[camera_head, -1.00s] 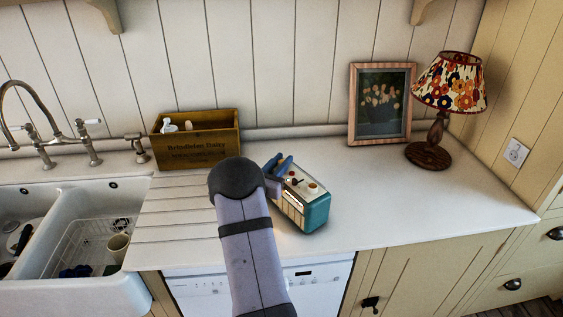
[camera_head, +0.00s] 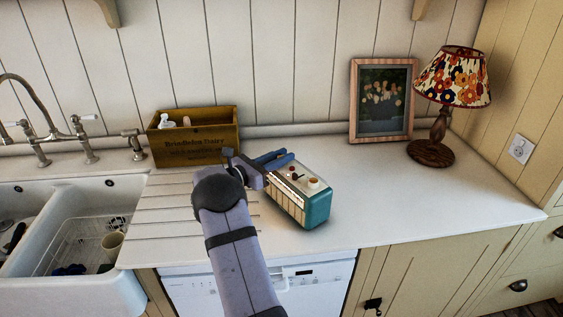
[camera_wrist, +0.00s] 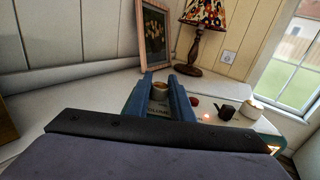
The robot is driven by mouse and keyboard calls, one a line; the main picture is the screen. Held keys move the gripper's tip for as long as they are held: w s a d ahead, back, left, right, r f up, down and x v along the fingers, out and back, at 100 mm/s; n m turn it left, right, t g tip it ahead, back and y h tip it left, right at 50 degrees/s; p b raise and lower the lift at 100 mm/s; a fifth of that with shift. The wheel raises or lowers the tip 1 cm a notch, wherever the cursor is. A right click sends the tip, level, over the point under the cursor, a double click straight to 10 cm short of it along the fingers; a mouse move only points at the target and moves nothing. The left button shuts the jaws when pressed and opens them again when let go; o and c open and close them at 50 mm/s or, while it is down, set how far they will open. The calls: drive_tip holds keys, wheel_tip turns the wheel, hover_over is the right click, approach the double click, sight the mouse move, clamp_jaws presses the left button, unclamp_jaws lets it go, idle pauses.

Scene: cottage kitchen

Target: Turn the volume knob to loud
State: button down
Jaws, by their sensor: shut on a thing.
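The radio (camera_head: 318,209), teal with a cream top and a slatted front, stands on the worktop. My gripper (camera_head: 286,157) reaches over its far left top corner from the left. In the wrist view, my two blue fingers (camera_wrist: 168,90) are shut on a round cream-and-brown knob (camera_wrist: 160,91), one finger on each side. Lettering that seems to read "VOLUME" is partly visible below this knob. Its pointer mark, if any, cannot be made out. The fingers hide this knob in the head view.
The radio top also has a red knob (camera_wrist: 196,102), a dark pointer-shaped control (camera_wrist: 225,112) and another cream knob (camera_wrist: 252,109). A wooden box (camera_head: 195,144), framed picture (camera_head: 382,105) and lamp (camera_head: 440,125) stand behind. The sink (camera_head: 60,235) is left; the right worktop is clear.

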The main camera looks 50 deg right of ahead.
drive_tip(key=shift+f+m+g+y+b, duration=0.1)
drive_tip(key=shift+m+g+y+b, duration=0.25)
drive_tip(key=shift+m+g, duration=0.4)
drive_tip(key=shift+g, duration=0.65)
drive_tip(key=c, duration=1.8)
unclamp_jaws()
drive_tip(key=shift+c, duration=0.2)
drive_tip(key=shift+a, duration=0.1)
drive_tip(key=b+v, duration=0.2)
drive_tip(key=v, duration=0.5)
drive_tip(key=shift+r+b, duration=0.2)
drive_tip(key=shift+b, duration=0.2)
